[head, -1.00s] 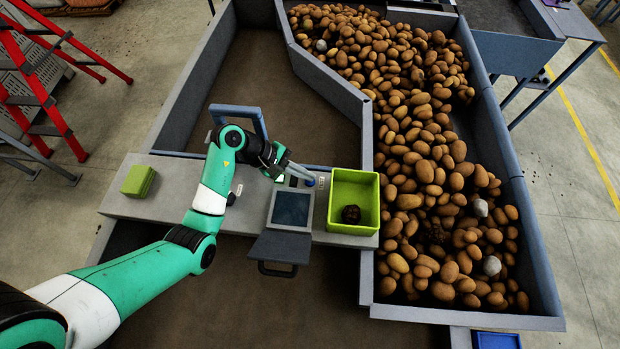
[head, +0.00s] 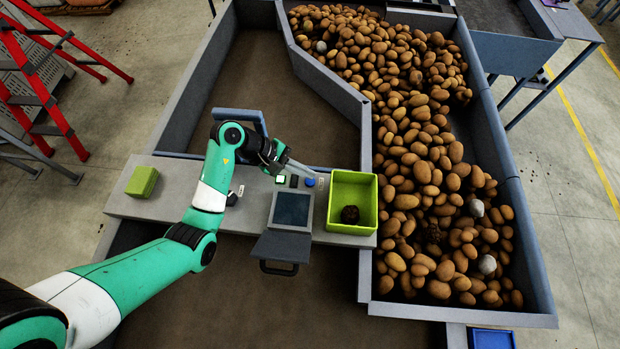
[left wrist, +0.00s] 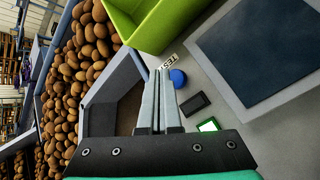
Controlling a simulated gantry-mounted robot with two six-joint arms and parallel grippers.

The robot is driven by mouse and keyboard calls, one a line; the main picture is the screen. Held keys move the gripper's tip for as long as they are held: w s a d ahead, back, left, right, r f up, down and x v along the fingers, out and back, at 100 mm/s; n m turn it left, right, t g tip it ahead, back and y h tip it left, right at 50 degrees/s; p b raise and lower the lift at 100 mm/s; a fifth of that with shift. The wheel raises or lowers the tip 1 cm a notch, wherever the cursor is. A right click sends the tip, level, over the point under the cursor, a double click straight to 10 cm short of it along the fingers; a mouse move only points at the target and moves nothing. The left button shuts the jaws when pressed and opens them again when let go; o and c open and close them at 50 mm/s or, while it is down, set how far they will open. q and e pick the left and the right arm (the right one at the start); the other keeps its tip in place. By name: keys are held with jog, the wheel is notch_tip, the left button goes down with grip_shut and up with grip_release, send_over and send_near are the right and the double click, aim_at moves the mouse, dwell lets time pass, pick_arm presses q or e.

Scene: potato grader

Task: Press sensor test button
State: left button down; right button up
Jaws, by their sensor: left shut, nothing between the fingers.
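The blue round button (head: 309,182) sits on the grey console ledge, just left of the green bin. In the left wrist view the blue button (left wrist: 178,77) lies beside a white label reading TEST (left wrist: 168,62). My left gripper (head: 315,176) is shut and empty. Its tips are close to the blue button; in the left wrist view the shut fingers (left wrist: 161,72) end just left of it, and I see no clear contact. A black button (left wrist: 195,103) and a lit green button (left wrist: 208,125) sit in line with it. My right gripper is not in view.
The green bin (head: 334,213) holds one dark lump. A dark screen (head: 291,208) stands in front of the buttons. A green block (head: 142,181) lies on the ledge's left end. Potatoes (head: 410,130) fill the trough at the right.

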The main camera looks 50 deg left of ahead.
aim_at(306, 180)
pick_arm(q)
jog(key=shift+r+p, duration=1.75)
jog(key=shift+r, duration=0.65)
jog(key=shift+f, duration=0.1)
